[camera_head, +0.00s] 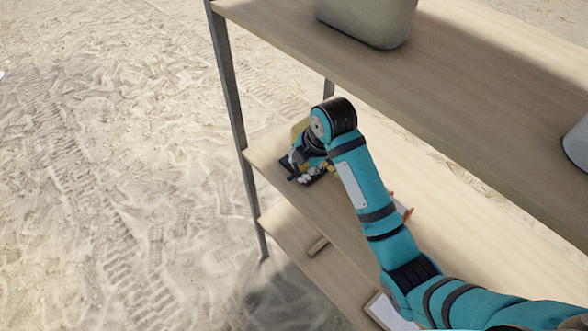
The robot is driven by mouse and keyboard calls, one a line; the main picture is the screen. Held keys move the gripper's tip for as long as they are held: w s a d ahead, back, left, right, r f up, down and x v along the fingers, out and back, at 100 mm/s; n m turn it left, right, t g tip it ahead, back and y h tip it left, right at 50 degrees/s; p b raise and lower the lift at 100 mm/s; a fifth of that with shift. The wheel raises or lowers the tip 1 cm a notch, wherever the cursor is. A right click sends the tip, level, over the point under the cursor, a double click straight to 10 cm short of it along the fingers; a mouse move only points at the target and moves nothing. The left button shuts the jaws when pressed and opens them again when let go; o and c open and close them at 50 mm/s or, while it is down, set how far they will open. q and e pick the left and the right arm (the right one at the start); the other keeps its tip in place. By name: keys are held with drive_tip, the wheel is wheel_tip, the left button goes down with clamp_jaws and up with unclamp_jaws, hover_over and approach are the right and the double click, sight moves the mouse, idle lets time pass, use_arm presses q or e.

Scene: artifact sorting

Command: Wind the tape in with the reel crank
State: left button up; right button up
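My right arm reaches in from the lower right to the left end of the middle shelf (345,225). My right gripper (304,176) points down there, beside and partly over a yellow and dark thing (299,130) that looks like the tape reel. The wrist hides most of this thing. I cannot make out the crank or the tape, nor tell whether the fingers touch or hold anything. My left gripper is out of view.
The upper shelf (480,90) overhangs the arm and bears a grey-beige container (368,18). A metal post (232,95) stands at the left. A small brown piece (318,246) and a white-topped item (388,312) are lower down. Sandy ground lies open at left.

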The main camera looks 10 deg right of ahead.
sight(292, 176)
drive_tip(key=p+x, duration=0.1)
drive_tip(key=x, duration=0.6)
drive_tip(key=shift+a+p, duration=0.1)
drive_tip(key=shift+p, duration=0.2)
clamp_jaws()
